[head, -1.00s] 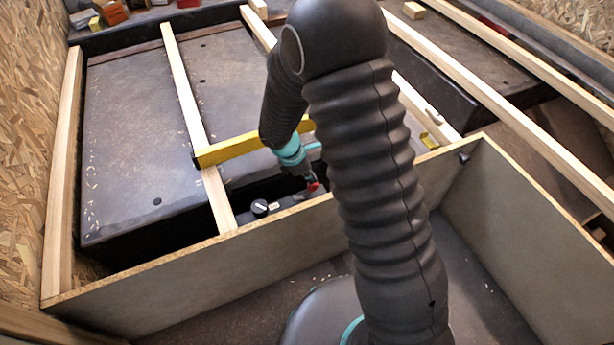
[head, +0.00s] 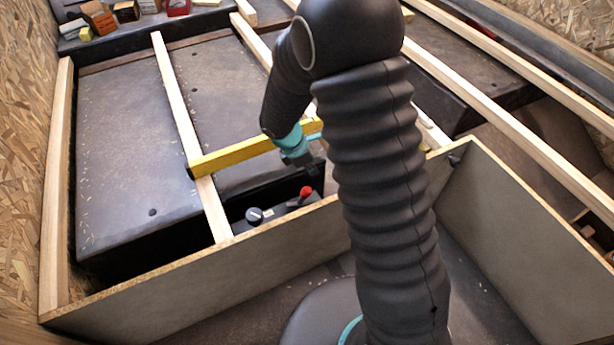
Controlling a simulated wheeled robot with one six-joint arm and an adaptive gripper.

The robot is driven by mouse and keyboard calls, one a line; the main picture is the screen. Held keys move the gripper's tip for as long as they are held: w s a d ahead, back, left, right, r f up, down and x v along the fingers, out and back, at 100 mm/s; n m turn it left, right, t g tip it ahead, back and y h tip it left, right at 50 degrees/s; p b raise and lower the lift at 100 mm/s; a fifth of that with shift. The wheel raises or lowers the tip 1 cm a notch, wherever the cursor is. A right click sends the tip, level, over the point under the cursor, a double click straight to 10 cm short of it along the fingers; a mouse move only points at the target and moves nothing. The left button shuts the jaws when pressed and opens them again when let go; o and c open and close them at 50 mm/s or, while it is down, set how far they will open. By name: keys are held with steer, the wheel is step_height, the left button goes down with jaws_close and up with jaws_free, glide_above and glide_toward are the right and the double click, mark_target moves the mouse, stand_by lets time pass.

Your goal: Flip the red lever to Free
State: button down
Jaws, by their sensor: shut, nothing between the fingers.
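The red lever (head: 305,192) shows as a small red knob on a dark panel behind the front board. The panel also carries a round black-and-white knob (head: 254,215) with a small pale label (head: 268,213) beside it. My gripper (head: 314,172) is above and slightly behind the red lever, apart from it as far as I can see. Its dark fingers are small here and look shut and empty. The word Free cannot be read, so the lever's setting cannot be told.
A yellow bar (head: 240,154) crosses just left of my wrist. A low board (head: 200,270) stands in front of the panel. Small boxes (head: 100,17) sit at the back left.

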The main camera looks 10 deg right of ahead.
steer(key=shift+w+d+r, duration=0.15)
steer(key=shift+d+r, duration=0.15)
steer(key=shift+r, duration=0.4)
steer(key=shift+w+d+r, duration=0.2)
steer(key=shift+d+r, duration=0.15)
steer(key=shift+r, duration=0.3)
steer(key=shift+w+d+r, duration=0.15)
steer(key=shift+d+r, duration=0.15)
steer(key=shift+r, duration=0.4)
steer(key=s+d+r+m+t+y, duration=0.2)
steer(key=s+d+r+m, duration=0.1)
steer(key=s+r+m, duration=0.7)
steer(key=s+d+r+m+t+y, duration=0.2)
steer(key=s+d+r+m, duration=0.1)
steer(key=s+r+m, duration=0.7)
steer(key=s+r, duration=0.3)
steer(key=s, duration=0.1)
steer(key=shift+s+d+r, duration=0.2)
steer(key=shift+d+r, duration=0.1)
